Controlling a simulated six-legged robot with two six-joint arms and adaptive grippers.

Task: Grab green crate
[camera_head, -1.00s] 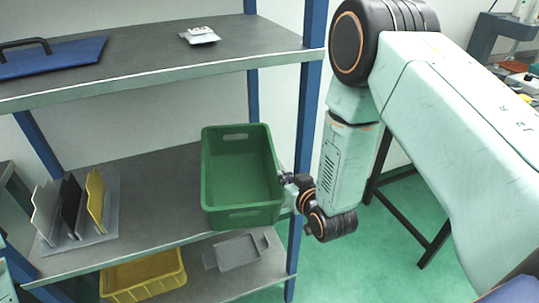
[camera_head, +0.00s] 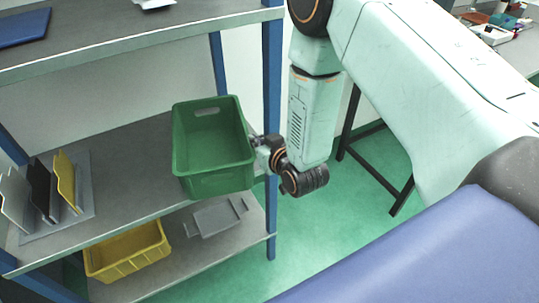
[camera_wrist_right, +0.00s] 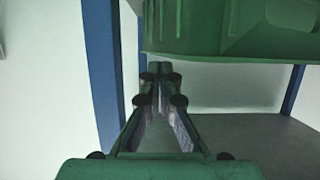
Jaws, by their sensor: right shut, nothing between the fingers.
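The green crate (camera_head: 205,188) is open at the top and empty. In the head view it is at the right end of the middle shelf (camera_head: 120,205), by the front edge. My right gripper (camera_head: 258,150) is at the crate's right side, near the blue post. In the right wrist view its fingers (camera_wrist_right: 160,75) are shut and empty. The crate (camera_wrist_right: 230,45) fills the top right there, just beyond the fingertips. I cannot tell whether the fingers touch it. My left gripper is in neither view.
A blue post (camera_head: 271,100) stands close behind the wrist. A rack with upright plates (camera_head: 42,190) is on the middle shelf's left. A yellow crate (camera_head: 128,252) and a grey tray (camera_head: 215,217) are on the lower shelf. The upper shelf (camera_head: 110,45) overhangs behind.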

